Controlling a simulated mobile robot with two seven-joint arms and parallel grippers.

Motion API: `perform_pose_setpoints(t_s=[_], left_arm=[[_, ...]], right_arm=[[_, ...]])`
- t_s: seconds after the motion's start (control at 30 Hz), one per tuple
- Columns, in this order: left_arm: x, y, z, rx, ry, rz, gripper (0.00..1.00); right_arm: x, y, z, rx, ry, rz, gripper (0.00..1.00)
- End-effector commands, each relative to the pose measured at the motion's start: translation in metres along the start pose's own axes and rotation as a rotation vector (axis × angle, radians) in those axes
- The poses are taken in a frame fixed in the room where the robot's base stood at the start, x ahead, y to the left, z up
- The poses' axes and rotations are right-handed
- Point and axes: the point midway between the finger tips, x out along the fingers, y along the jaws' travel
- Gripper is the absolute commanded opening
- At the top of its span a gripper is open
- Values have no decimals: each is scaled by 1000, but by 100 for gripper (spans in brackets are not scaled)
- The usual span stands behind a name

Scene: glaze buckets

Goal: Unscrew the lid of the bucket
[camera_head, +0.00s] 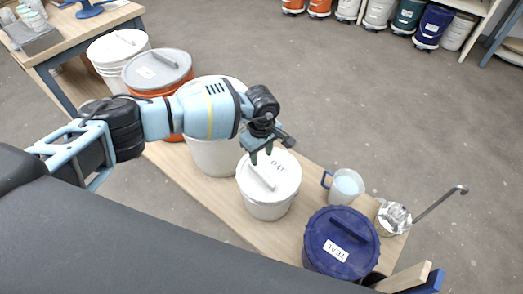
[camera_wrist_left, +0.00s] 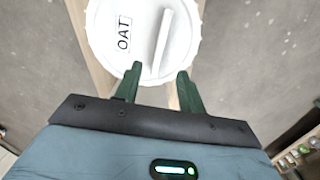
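A white bucket (camera_head: 268,208) stands on the wooden bench in the head view. Its white lid (camera_head: 284,175) is on top, marked OAT, with a straight raised bar handle (camera_head: 262,176) across it. The lid also shows in the left wrist view (camera_wrist_left: 185,35), with its bar handle (camera_wrist_left: 161,42) ahead of the fingers. My left gripper (camera_head: 262,154) is open and empty near the far edge of the lid. In the left wrist view its two fingers (camera_wrist_left: 159,72) are spread apart near the lid's rim, one on each side of the bar's line. My right gripper is not in view.
A blue TEAL bucket (camera_head: 345,265), a white jug (camera_head: 347,186) and a metal ladle stand on the right part of the bench (camera_head: 220,195). A white bucket (camera_head: 212,155) and an orange bucket with grey lid (camera_head: 160,70) stand left, partly behind my arm.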

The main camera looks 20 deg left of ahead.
Motion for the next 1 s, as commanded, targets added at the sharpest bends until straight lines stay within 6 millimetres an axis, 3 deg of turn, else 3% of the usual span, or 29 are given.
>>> perform_pose_setpoints(t_s=[1.0], left_arm=[[73,-1,1,0,-2,-2,40]], right_arm=[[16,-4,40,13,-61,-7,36]])
